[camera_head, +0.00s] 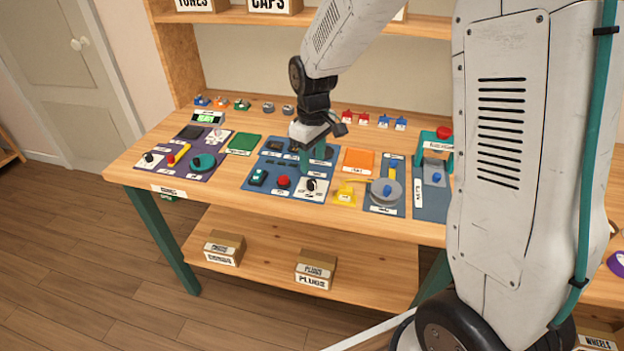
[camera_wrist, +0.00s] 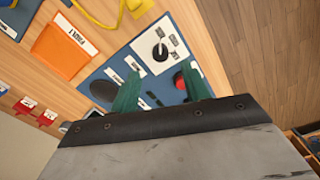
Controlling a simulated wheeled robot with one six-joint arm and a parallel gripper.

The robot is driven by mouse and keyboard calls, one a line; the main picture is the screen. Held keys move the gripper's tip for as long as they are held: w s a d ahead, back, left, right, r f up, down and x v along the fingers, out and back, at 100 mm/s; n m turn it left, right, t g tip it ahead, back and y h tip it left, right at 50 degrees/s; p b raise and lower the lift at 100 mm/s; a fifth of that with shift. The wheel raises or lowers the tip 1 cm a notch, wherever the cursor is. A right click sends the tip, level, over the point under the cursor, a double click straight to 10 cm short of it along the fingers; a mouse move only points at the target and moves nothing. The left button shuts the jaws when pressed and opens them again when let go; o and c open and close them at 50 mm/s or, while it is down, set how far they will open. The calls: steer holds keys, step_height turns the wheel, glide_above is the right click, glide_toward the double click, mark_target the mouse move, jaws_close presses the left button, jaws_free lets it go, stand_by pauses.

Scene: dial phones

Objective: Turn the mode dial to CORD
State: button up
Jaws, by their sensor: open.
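A black dial knob with a pale pointer sits on a white plate at the front right corner of the blue board (camera_head: 248,183). This dial (camera_head: 311,185) also shows in the wrist view (camera_wrist: 160,51), with small labels around it that are too small to read. A second black dial (camera_head: 149,158) sits on the purple board at the left. I cannot read which dial is the mode dial. My gripper (camera_head: 306,160) is above the blue board, behind its dial. In the wrist view my gripper (camera_wrist: 158,86) has its green fingers apart, with nothing between them.
A red button (camera_head: 284,182) stands just left of the blue board's dial and shows beside a finger in the wrist view (camera_wrist: 180,80). An orange pad (camera_head: 358,160), a yellow part (camera_head: 345,193) and a grey disc (camera_head: 386,191) stand to the right.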

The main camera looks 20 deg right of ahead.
mark_target(313, 182)
step_height(313, 182, down, 8)
steer(key=shift+r, duration=0.2)
steer(key=c, duration=1)
